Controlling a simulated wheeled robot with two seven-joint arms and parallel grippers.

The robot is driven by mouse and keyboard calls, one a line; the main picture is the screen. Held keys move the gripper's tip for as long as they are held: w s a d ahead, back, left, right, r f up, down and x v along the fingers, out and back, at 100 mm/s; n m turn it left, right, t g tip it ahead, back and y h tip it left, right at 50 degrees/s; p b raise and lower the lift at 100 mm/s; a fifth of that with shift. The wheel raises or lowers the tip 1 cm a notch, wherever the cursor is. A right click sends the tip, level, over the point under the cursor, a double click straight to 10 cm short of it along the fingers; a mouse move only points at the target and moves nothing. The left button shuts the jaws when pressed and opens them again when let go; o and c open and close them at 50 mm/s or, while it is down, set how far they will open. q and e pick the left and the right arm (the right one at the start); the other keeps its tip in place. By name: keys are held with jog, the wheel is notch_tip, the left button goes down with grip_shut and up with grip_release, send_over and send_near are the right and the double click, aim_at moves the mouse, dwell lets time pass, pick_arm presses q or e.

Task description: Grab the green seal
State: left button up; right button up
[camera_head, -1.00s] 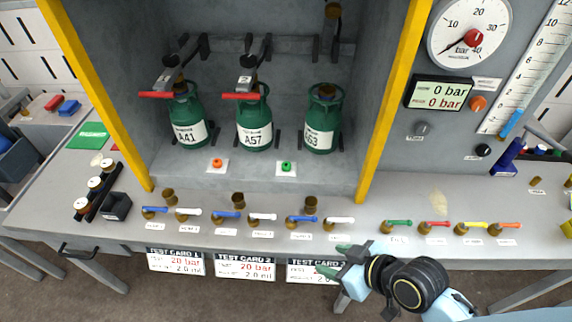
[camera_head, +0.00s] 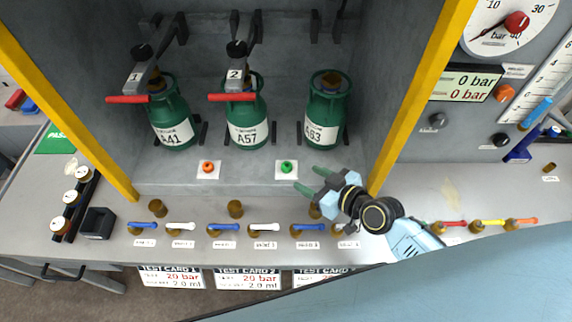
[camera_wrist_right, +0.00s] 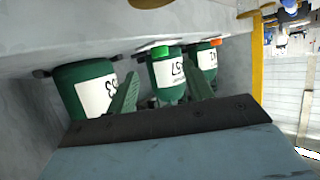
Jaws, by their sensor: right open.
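A small green piece, which I take as the green seal (camera_head: 286,167), sits on a white square plate on the grey cabinet floor, in front of the cylinders. It also shows in the right wrist view (camera_wrist_right: 161,51), in front of the middle cylinder. My right gripper (camera_head: 312,180) is open and empty, with its fingertips just to the right of and slightly nearer than the seal, apart from it. In the right wrist view the two fingers (camera_wrist_right: 161,68) stand apart on either side of the seal's line. My left gripper is not in view.
Green cylinders A41 (camera_head: 170,110), A57 (camera_head: 246,120) and 63 (camera_head: 326,115) stand behind. An orange piece (camera_head: 208,167) on a white plate lies left of the seal. The yellow right post (camera_head: 405,120) rises close beside my right gripper. Several valve handles line the bench front.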

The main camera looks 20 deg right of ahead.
aim_at(289, 167)
jog(key=x, duration=0.3)
jog(key=shift+w+r, duration=0.1)
jog(key=shift+w, duration=0.1)
jog(key=x, duration=0.2)
jog(key=shift+w+a, duration=0.2)
jog(key=shift+w, duration=0.1)
jog(key=shift+w+a+f, duration=0.25)
jog(key=shift+w, duration=0.2)
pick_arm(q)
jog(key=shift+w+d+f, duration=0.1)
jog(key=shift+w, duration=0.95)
pick_arm(e)
jog(key=c, duration=1.1)
